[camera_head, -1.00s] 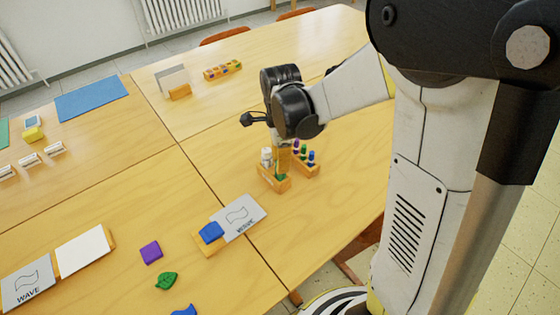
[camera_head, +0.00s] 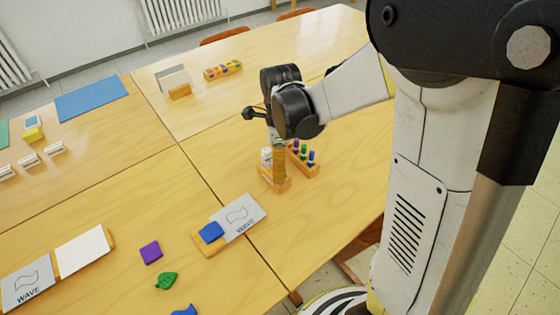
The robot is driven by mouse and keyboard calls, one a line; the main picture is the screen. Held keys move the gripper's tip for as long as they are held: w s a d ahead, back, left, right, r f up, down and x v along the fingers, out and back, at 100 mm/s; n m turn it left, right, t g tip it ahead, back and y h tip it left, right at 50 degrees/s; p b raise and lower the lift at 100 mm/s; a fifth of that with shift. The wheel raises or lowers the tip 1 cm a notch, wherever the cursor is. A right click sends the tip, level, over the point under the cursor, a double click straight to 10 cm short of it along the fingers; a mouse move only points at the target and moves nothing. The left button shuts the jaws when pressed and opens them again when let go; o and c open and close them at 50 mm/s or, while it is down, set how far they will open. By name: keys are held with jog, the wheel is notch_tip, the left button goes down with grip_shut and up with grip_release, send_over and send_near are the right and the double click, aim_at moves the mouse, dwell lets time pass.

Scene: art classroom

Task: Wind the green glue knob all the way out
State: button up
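A small wooden block (camera_head: 266,181) stands on the near table with a white bottle-like piece (camera_head: 266,157) at its left end. My gripper (camera_head: 280,178) points down at the right part of this block, and its tips reach about the block's top. The green knob does not show now; my gripper covers the spot where green showed before. I cannot tell whether the fingers are open or closed on the knob.
A wooden rack (camera_head: 316,172) with purple, green and blue pegs stands close behind, right of my gripper. A WAVE card (camera_head: 245,214) with a blue piece (camera_head: 210,232) lies nearer. A purple block (camera_head: 151,252) and a green leaf (camera_head: 167,281) lie front left. Table right of the rack is clear.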

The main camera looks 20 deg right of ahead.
dwell(0.4)
jog(key=shift+r+p, duration=2.4)
jog(key=shift+r, duration=0.65)
jog(key=shift+s+r+n, duration=0.15)
jog(key=shift+r+n, duration=0.15)
jog(key=shift+r, duration=0.05)
jog(key=s+r+n+t, duration=0.7)
jog(key=s+r+n, duration=0.4)
jog(key=n, duration=1.1)
jog(key=shift+s+r, duration=0.35)
jog(key=shift+s, duration=0.35)
